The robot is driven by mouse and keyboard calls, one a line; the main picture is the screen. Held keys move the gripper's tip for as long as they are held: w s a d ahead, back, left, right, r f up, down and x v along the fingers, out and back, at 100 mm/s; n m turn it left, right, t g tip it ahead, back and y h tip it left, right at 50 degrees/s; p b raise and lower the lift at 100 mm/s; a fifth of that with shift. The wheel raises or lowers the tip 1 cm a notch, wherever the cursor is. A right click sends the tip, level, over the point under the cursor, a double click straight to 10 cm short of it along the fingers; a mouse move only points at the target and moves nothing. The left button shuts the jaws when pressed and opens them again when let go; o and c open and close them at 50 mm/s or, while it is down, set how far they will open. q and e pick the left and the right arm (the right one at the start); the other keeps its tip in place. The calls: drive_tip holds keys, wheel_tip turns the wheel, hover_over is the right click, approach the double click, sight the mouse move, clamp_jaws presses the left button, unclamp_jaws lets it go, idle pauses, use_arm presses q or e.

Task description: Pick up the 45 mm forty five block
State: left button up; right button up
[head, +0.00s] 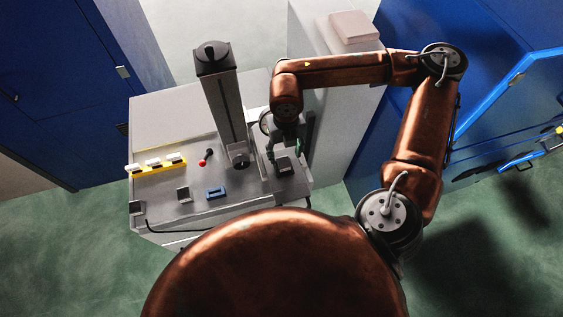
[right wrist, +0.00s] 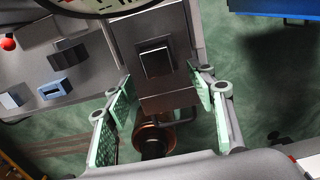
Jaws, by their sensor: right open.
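A dark square block (head: 284,165) sits on the grey raised platform of the bench, at its right end. It also shows in the right wrist view (right wrist: 157,60), as a dark square with a lighter rim; I cannot read any size mark on it. My right gripper (head: 285,152) is above this block in the head view, with its fingers pointing down. My left gripper is not in view.
A grey column (head: 225,115) stands on the bench left of my right gripper. A white cabinet (head: 338,120) stands at right.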

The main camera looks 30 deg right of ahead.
sight(284, 161)
drive_tip(key=shift+f+p, duration=0.3)
drive_tip(key=shift+f, duration=0.6)
drive_tip(key=f, duration=0.1)
drive_tip(key=f+p, duration=0.1)
drive_tip(key=f, duration=0.1)
drive_tip(key=f+p, duration=0.1)
drive_tip(key=shift+w+a+f, duration=0.1)
drive_tip(key=shift+w+f, duration=0.1)
drive_tip(key=shift+w, duration=0.1)
drive_tip(key=shift+f, duration=0.4)
clamp_jaws()
